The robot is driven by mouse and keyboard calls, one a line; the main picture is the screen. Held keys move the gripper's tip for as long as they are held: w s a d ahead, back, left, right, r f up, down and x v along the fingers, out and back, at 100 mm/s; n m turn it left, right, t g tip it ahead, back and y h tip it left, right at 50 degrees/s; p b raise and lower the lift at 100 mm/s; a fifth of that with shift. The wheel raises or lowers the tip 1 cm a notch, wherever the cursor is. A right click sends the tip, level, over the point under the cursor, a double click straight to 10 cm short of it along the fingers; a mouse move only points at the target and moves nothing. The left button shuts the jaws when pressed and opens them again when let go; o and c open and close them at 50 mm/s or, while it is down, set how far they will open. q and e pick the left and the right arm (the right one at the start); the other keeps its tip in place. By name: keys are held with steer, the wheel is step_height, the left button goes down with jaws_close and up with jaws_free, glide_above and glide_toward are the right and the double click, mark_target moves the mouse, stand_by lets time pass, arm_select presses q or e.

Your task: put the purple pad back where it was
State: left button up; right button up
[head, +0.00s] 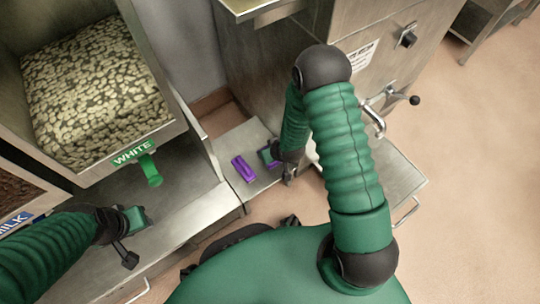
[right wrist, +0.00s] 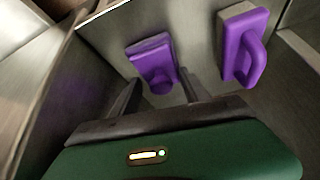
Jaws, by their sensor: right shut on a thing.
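One purple pad (right wrist: 150,57) sits between the fingers of my right gripper (right wrist: 157,95), which is shut on it. Its handle end is between the fingertips. In the head view a bit of this pad (head: 272,164) shows beside my right gripper (head: 276,158), mostly hidden by the gripper. I cannot tell whether it touches the metal surface. A second purple pad (head: 243,168) with a raised handle lies apart on the narrow metal shelf (head: 238,140); it also shows in the right wrist view (right wrist: 244,48). My left gripper (head: 134,238) is over the left counter; its finger gap is unclear.
A bin of pale chips (head: 90,85) labelled WHITE, with a green handle (head: 150,172), stands at the left. A steel machine (head: 340,40) with a tap (head: 374,118) stands behind my right arm. Low metal walls flank the shelf.

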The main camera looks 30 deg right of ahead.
jaws_close()
steer(key=o, duration=1.7)
jaws_free()
steer(key=s+a+r+g+p, duration=0.1)
steer(key=s+r, duration=0.3)
steer(key=r, duration=0.5)
steer(key=s+a+r+g+p, duration=0.1)
steer(key=s+r+p, duration=0.3)
steer(key=r, duration=0.5)
steer(key=s+a+r+g+p, duration=0.1)
steer(key=s+r+p, duration=0.1)
steer(key=s+r, duration=0.3)
steer(key=shift+w+a+v, duration=0.1)
steer(key=shift+a+v, duration=0.05)
steer(key=shift+v, duration=0.6)
steer(key=shift+w+a+v, duration=0.1)
steer(key=shift+a+v, duration=0.05)
steer(key=shift+v, duration=0.6)
steer(key=shift+w+a+v, duration=0.15)
steer(key=shift+v, duration=0.6)
steer(key=shift+r+p, duration=0.2)
steer(key=shift+p, duration=0.1)
